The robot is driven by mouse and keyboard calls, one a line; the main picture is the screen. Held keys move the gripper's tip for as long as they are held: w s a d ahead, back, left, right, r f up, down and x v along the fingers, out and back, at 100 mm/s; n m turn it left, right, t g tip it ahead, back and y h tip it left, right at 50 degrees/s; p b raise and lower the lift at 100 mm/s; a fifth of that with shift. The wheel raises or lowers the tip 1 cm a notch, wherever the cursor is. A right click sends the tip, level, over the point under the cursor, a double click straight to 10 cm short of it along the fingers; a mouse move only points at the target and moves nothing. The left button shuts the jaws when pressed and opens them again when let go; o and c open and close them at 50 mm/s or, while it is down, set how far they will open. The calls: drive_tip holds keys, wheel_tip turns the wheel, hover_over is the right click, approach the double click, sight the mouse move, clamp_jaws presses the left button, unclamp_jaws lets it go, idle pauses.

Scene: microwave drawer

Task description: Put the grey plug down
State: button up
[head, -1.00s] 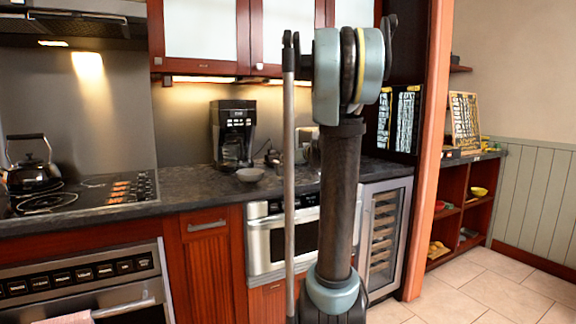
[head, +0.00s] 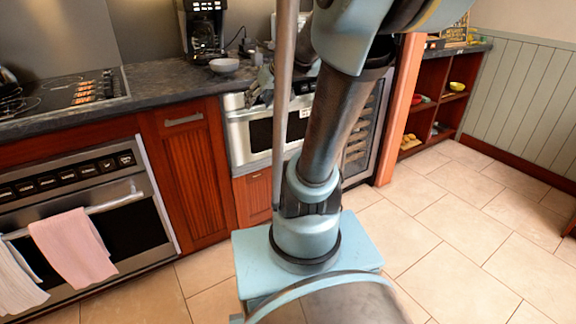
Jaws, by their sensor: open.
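My gripper (head: 257,97) shows small and dark in the head view, at the counter's front edge just above the steel microwave drawer front (head: 247,135). It is open. My own arm and a thin upright pole cover part of the area to its right. I cannot make out the grey plug; it may be hidden behind my arm or too small to tell. I cannot tell whether anything lies between the fingers.
A dark stone counter (head: 150,88) runs along the wall. A grey bowl (head: 224,66) and a black coffee maker (head: 204,30) stand on it near my gripper. A cooktop (head: 60,92) is at the left. Open tiled floor (head: 470,230) lies to the right.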

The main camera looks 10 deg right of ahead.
drive_tip(key=s+d+f+m+g+h, duration=0.1)
drive_tip(key=s+d+f+g+h, duration=0.1)
drive_tip(key=s+f, duration=0.5)
drive_tip(key=s+d+f+m+g+h, duration=0.2)
drive_tip(key=s+f, duration=0.4)
drive_tip(key=s, duration=0.9)
drive_tip(key=shift+d+f+g, duration=0.4)
drive_tip(key=shift+g, duration=0.1)
drive_tip(key=shift+o, duration=0.5)
